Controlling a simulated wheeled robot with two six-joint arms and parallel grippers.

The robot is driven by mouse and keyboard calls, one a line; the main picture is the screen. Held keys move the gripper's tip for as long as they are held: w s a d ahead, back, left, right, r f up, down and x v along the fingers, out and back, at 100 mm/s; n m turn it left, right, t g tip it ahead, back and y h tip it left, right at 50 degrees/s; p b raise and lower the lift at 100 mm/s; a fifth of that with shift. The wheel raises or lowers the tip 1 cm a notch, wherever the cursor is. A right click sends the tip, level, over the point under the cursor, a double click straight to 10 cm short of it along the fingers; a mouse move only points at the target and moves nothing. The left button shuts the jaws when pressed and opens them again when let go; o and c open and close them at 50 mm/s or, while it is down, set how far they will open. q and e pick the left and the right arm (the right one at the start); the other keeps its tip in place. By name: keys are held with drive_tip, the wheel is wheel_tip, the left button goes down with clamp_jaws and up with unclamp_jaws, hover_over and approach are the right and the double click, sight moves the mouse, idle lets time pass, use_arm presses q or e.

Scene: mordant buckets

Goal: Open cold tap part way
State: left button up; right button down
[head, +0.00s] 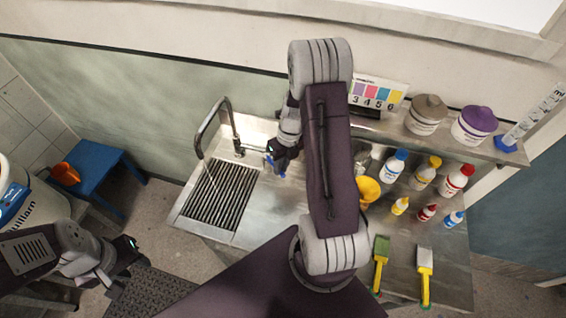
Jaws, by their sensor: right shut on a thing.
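The steel sink unit (178,216) has a tall curved tap spout (203,128) at its back left. A faint pale streak, possibly water, shows below the spout over the dark slatted grate (220,198). My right gripper (277,163) is at the back of the counter, right of the spout. It is shut on a small blue part, which looks like the cold tap handle (269,158). The gripper hides most of this handle, so its angle cannot be told. My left gripper (138,256) is at lower left, away from the sink, with its jaws unclear.
Squeeze bottles (393,167), a yellow cup (368,190) and brushes (424,275) stand or lie on the right of the counter. A blue stool (97,177) with an orange scoop (66,174) stands at left.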

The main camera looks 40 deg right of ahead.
drive_tip(key=shift+w+r, duration=0.1)
drive_tip(key=shift+w, duration=0.05)
idle(0.3)
drive_tip(key=c, duration=1.4)
unclamp_jaws()
drive_tip(key=shift+a, duration=0.1)
wheel_tip(320, 180, up, 9)
drive_tip(key=d, duration=0.1)
drive_tip(key=shift+d+b, duration=0.3)
drive_tip(key=shift+d, duration=0.1)
